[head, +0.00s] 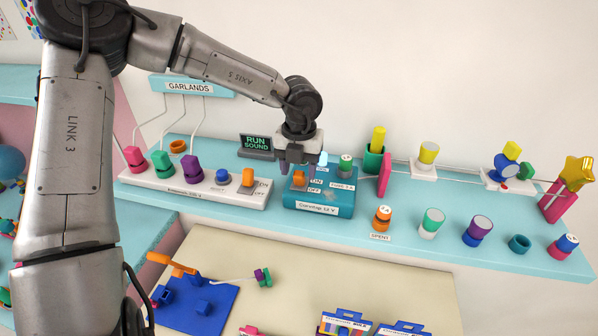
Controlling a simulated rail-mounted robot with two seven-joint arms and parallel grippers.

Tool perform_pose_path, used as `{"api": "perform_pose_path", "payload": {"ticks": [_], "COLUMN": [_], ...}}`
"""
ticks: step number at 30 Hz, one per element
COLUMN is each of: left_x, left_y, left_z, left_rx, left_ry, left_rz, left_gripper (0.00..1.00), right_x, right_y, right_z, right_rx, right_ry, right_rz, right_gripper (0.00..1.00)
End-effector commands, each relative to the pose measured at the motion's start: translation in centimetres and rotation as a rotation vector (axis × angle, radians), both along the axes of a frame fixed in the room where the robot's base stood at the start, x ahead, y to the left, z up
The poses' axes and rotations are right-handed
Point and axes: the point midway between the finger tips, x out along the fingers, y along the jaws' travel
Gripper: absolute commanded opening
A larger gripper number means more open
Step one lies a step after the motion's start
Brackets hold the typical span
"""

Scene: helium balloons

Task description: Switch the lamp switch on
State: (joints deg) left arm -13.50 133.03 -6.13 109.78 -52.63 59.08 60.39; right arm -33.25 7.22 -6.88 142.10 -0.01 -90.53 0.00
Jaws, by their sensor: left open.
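A teal box (325,208) with a white front label that seems to read "Canopy 12 V" stands on the long turquoise shelf. An orange switch (299,179) sits on its top left, with ON and OFF labels beside it. Another orange switch (248,178), also with ON and OFF labels, is on the white panel (200,192) to the left. I cannot tell from lettering which is the lamp switch. My left gripper (297,163) is open, pointing down right above the teal box's switch; its fingers partly hide the box top. I cannot tell if they touch the switch. My right gripper is not in view.
Coloured knobs stand on the white panel. A dark "RUN SOUND" display (257,146) is behind it. A pink upright plate (384,174) and several coloured cylinders are to the right. A beige table (300,277) with a blue tray (197,307) lies in front, below the shelf.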

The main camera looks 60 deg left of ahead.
Motion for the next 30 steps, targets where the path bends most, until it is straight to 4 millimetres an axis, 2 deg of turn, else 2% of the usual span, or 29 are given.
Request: {"api": "perform_pose_path", "payload": {"ticks": [3,9,19,30], "left_x": [0.0,0.0,0.0,0.0], "left_y": [0.0,0.0,0.0,0.0], "left_z": [-1.2,-2.3,-2.5,-2.5], "left_rx": [-0.001,-0.001,-0.001,-0.001], "left_ry": [0.002,0.001,-0.001,-0.001], "left_rz": [0.0,0.001,0.0,0.0], "left_gripper": [0.53,0.53,0.53,0.19], "right_x": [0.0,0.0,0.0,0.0], "right_y": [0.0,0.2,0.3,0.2], "right_z": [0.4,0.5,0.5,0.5], "right_rx": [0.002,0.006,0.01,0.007], "right_ry": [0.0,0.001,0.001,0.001], "right_rz": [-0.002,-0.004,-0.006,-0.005], "right_gripper": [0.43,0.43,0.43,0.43]}}
